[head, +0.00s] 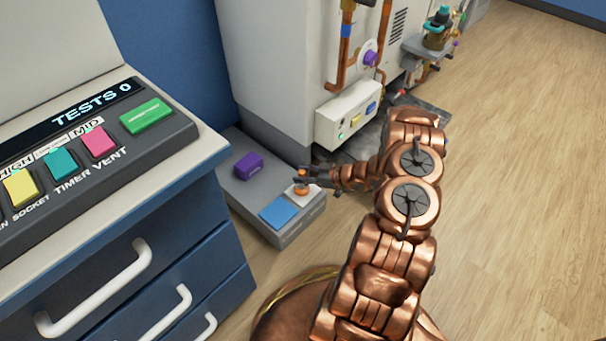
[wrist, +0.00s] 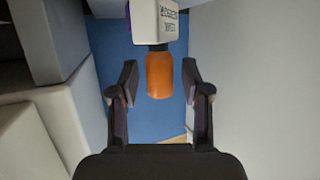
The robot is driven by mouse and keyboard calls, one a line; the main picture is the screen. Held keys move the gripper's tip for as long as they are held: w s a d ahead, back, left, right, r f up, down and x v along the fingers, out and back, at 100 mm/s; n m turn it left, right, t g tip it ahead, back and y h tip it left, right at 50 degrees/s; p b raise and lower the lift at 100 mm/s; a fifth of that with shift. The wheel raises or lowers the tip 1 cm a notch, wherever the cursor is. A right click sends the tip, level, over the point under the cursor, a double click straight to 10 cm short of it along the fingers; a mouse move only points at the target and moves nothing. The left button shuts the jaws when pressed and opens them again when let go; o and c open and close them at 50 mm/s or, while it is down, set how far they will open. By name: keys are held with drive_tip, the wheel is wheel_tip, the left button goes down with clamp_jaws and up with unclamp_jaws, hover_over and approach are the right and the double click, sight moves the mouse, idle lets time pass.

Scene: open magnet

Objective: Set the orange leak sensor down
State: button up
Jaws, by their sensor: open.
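The orange leak sensor (head: 301,190) is at the white pad on the low grey stand in the head view, small and partly covered by my gripper. In the wrist view the orange sensor (wrist: 159,75) is between my two fingers, its dark end towards a white labelled block (wrist: 168,20). My gripper (wrist: 161,88) is open, with a gap visible on each side of the sensor. In the head view my gripper (head: 312,177) is low over the stand. Whether the sensor's base fully rests on the pad cannot be told.
The grey stand (head: 240,205) also holds a purple block (head: 248,166) and a blue pad (head: 278,213). A blue drawer cabinet with a button console (head: 95,150) stands at left. A white machine with copper pipes (head: 280,70) stands behind. Wood floor is clear at right.

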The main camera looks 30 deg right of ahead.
drive_tip(key=shift+r, duration=0.15)
drive_tip(key=p+v, duration=0.3)
drive_tip(key=v, duration=0.9)
idle(0.4)
